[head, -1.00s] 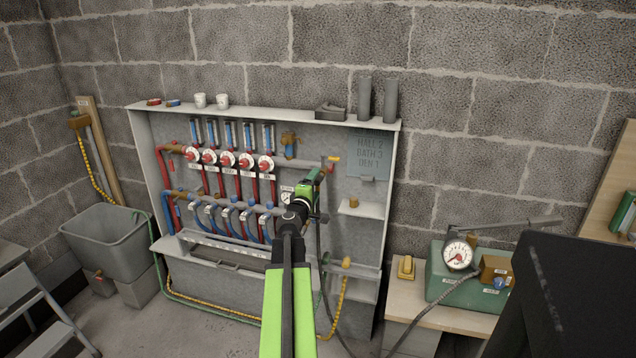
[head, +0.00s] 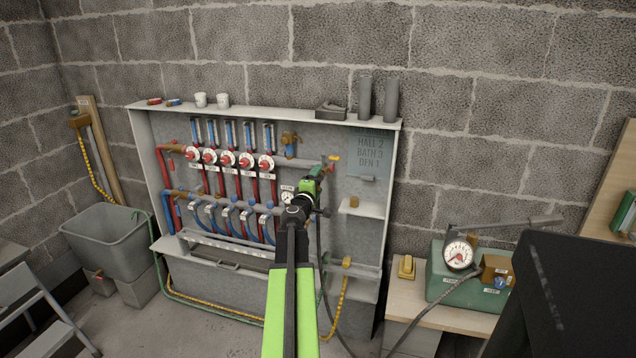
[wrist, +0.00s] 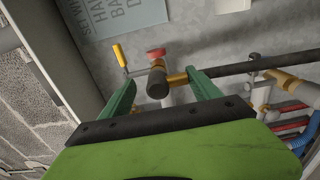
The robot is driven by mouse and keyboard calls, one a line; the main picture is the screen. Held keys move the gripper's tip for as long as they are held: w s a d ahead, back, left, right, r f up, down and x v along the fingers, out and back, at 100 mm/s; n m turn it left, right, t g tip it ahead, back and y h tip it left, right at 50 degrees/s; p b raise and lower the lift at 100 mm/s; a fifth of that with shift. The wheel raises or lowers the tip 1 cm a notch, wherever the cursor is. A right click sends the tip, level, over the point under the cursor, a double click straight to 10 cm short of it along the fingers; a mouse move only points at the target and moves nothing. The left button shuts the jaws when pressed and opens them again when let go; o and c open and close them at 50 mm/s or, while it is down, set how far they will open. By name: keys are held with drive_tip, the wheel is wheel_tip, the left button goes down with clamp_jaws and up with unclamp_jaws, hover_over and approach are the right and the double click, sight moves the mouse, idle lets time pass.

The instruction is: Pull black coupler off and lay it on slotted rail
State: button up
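A dark, stubby cylinder, which looks like the black coupler (wrist: 157,84), sits at the end of a brass fitting (wrist: 177,79) on a dark pipe in the wrist view. My gripper (wrist: 160,77) has its two green fingers apart on either side of it, with gaps showing to both. In the head view my gripper (head: 314,182) is at the right end of the manifold and hides the coupler. A pale ledge with dark slots, seemingly the slotted rail (head: 232,257), runs below the blue loops to the left. My gripper is above and right of it.
A red cap (wrist: 156,53) and yellow lever (wrist: 120,55) are close by the coupler. A black hose (head: 320,250) hangs below my gripper. A small shelf (head: 362,208) is to its right. A green gauge box (head: 450,290) stands on the bench at right.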

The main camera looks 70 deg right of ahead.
idle(0.6)
drive_tip(key=shift+d+f, duration=0.1)
drive_tip(key=shift+d, duration=0.1)
clamp_jaws()
drive_tip(key=shift+w, duration=0.1)
drive_tip(key=shift+c, duration=1.5)
unclamp_jaws()
drive_tip(key=shift+o, duration=1.1)
drive_tip(key=shift+a+r, duration=0.15)
drive_tip(key=shift+r, duration=0.05)
drive_tip(key=shift+o, duration=0.5)
drive_tip(key=shift+f, duration=0.1)
